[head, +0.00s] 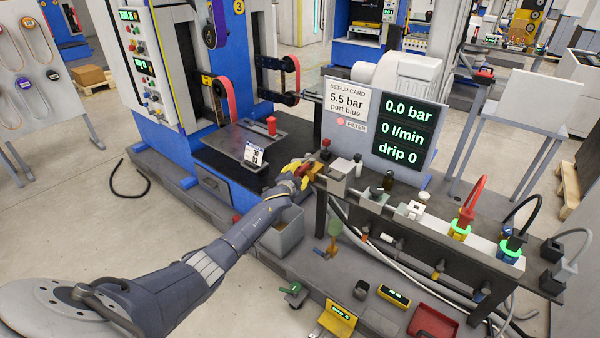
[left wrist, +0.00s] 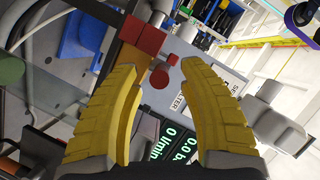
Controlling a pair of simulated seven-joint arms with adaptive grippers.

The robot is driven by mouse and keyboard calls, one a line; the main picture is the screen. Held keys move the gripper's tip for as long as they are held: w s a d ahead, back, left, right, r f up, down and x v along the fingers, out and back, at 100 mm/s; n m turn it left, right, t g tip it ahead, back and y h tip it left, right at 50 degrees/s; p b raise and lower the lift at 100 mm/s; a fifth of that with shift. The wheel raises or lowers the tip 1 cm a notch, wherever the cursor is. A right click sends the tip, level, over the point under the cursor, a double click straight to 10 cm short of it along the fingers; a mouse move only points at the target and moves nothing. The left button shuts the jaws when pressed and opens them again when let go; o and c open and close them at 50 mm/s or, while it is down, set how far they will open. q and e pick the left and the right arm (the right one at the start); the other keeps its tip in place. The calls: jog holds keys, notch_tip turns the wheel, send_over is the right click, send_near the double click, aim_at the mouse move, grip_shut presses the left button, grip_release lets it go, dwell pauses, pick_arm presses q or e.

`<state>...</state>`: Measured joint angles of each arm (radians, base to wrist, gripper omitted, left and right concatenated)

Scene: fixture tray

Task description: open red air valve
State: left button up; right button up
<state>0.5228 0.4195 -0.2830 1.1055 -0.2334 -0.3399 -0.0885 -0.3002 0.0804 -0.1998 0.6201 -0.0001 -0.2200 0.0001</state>
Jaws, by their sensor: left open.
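My left gripper (head: 300,172) reaches the left end of the air line on the bench. Its yellow fingers are apart, and I see nothing held between them. The left wrist view shows the open fingers (left wrist: 160,90) with a red block (left wrist: 143,37) just beyond the left fingertip, apparently the red air valve's handle. In the head view a small red part (head: 326,143) shows just beyond the fingers; the rest of the valve is partly hidden by the gripper. I cannot tell if the fingers touch it. My right gripper is not in view.
The display (head: 405,132) reads 0.0 bar, 0 l/min, drip 0. The set-up card (head: 346,101) says 5.5 bar, port blue. Red, black and grey hoses stand along the right of the bench. A grey bin (head: 283,236) is below my left arm. A red tray (head: 434,322) lies lower right.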

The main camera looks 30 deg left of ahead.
pick_arm(q)
jog(key=shift+w+a+f, duration=0.1)
jog(key=shift+w+f, duration=0.05)
jog(key=shift+w, duration=0.55)
jog(key=shift+c, duration=0.4)
grip_shut()
